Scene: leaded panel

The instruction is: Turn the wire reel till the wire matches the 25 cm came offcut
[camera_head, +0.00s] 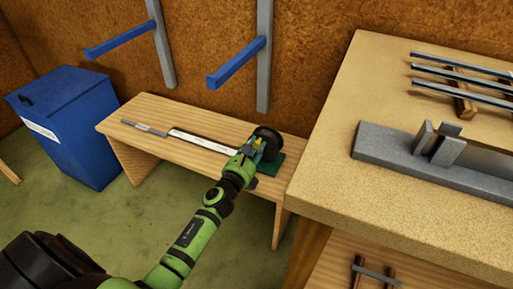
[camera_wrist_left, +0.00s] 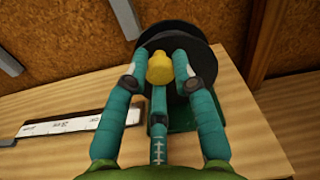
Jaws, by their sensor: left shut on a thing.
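The wire reel (camera_head: 268,140) is a dark disc on a green base (camera_head: 272,166) at the right end of the low wooden bench. In the left wrist view the reel (camera_wrist_left: 205,45) fills the top middle, with a yellow knob (camera_wrist_left: 159,68) in front. My left gripper (camera_head: 255,147) is shut on the yellow knob, its fingers (camera_wrist_left: 160,66) on either side of it. A white ruler strip (camera_head: 203,142) lies left of the reel. A grey came offcut (camera_head: 144,128) lies beyond its left end. I cannot make out the wire. My right gripper is not in view.
The bench (camera_head: 118,124) has bare wood around the strip. A blue lidded bin (camera_head: 75,125) stands to its left. Blue wall arms (camera_head: 237,62) stick out above the bench. A higher worktable (camera_head: 335,125) with grey bars (camera_head: 460,70) stands close on the right.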

